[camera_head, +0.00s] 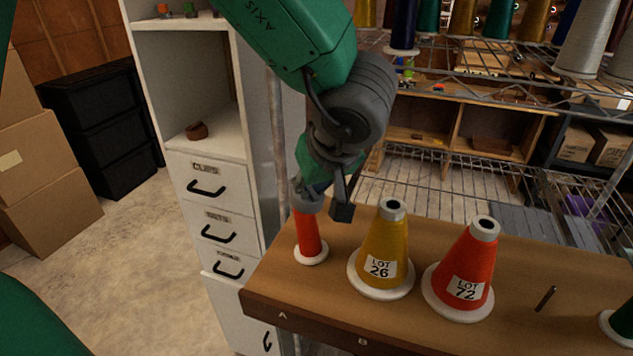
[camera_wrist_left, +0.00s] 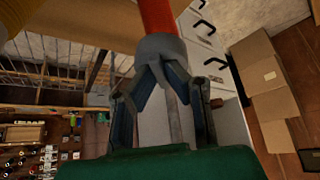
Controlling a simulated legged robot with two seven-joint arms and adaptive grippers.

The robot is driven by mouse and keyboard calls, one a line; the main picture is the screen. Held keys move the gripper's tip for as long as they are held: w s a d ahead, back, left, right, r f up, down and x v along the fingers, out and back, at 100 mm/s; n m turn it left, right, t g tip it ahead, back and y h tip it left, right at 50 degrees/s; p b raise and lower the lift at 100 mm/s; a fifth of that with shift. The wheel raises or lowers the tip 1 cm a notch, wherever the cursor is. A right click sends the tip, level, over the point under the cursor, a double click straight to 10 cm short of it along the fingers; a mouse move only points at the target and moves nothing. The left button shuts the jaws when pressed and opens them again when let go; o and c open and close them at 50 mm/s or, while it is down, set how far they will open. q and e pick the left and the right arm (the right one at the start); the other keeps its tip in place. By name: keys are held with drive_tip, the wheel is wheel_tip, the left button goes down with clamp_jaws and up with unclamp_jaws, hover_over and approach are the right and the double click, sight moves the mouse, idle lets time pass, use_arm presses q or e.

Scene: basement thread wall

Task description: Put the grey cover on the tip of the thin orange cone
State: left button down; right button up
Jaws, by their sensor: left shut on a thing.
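The thin orange cone (camera_head: 309,238) stands upright on a white round base at the left end of the wooden table. The grey cover (camera_head: 308,204) is at its tip, partly hidden by my left gripper (camera_head: 322,203). In the left wrist view, the grey cover (camera_wrist_left: 160,47) surrounds the end of the orange cone (camera_wrist_left: 157,14), with no gap visible between them. My left gripper (camera_wrist_left: 164,75) is shut on the cover there, its fingers on either side. Whether the cover is fully seated cannot be told. My right gripper is not in view.
A yellow cone (camera_head: 386,247) marked LOT 26 stands close to the right, then a wider orange cone (camera_head: 466,266) marked LOT 72. A white drawer cabinet (camera_head: 213,180) is left of the table; wire shelves (camera_head: 455,97) with spools stand behind.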

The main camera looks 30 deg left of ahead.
use_arm(q)
drive_tip(key=shift+s+a+f, duration=0.1)
drive_tip(key=shift+a+f, duration=0.05)
drive_tip(key=shift+s+a, duration=0.1)
drive_tip(key=shift+a, duration=0.2)
drive_tip(key=c, duration=1.5)
unclamp_jaws()
drive_tip(key=shift+d, duration=0.15)
drive_tip(key=shift+c, duration=0.2)
drive_tip(key=shift+w, duration=0.2)
drive_tip(key=v, duration=1.2)
